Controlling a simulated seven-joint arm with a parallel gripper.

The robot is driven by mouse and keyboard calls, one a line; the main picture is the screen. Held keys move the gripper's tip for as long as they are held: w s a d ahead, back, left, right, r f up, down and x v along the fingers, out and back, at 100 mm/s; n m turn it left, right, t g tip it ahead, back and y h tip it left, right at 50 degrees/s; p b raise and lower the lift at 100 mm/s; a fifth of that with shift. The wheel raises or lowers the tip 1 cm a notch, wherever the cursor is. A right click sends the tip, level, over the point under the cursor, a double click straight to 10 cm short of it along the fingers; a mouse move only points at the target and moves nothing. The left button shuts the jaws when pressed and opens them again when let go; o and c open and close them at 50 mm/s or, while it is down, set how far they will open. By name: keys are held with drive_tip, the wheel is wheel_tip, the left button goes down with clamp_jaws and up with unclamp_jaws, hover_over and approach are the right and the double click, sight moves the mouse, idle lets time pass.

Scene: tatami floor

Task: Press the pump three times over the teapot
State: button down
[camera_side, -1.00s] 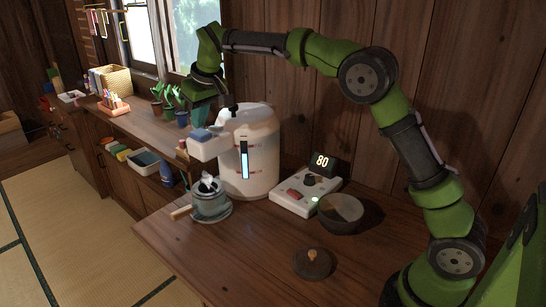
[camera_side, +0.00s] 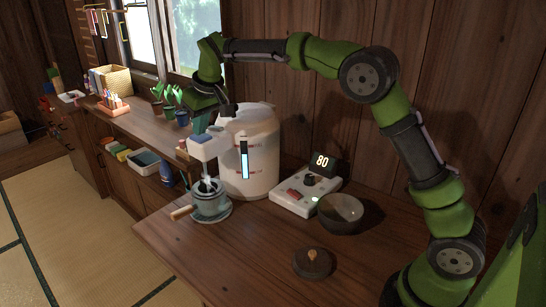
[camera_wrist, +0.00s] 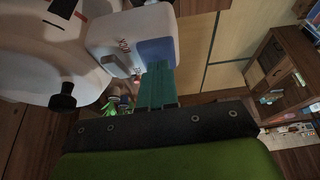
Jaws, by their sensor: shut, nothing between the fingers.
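The white pump dispenser (camera_side: 252,165) stands against the wall, with a lit level gauge on its front. Its white head (camera_side: 209,149) juts out to the left with a blue pad on top; the pad (camera_wrist: 156,48) shows in the wrist view. My gripper (camera_side: 200,124) is shut and empty, its teal fingertips at the pad; contact is hard to make out. The fingers (camera_wrist: 157,86) also show in the wrist view. The grey-blue teapot (camera_side: 210,204) sits open under the head, wooden handle to the left. A pale streak runs between the head and its mouth.
A dark lid (camera_side: 313,263) with a wooden knob lies at the front of the table. A control box (camera_side: 299,198) with a display reading 80 and a round bowl (camera_side: 340,213) stand right of the dispenser. Potted plants (camera_side: 172,97) line the shelf behind.

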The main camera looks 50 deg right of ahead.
drive_tip(key=shift+f, duration=0.35)
drive_tip(key=shift+r, duration=1.25)
drive_tip(key=shift+f, duration=0.1)
drive_tip(key=shift+f, duration=1.15)
drive_tip(key=shift+r, duration=1.15)
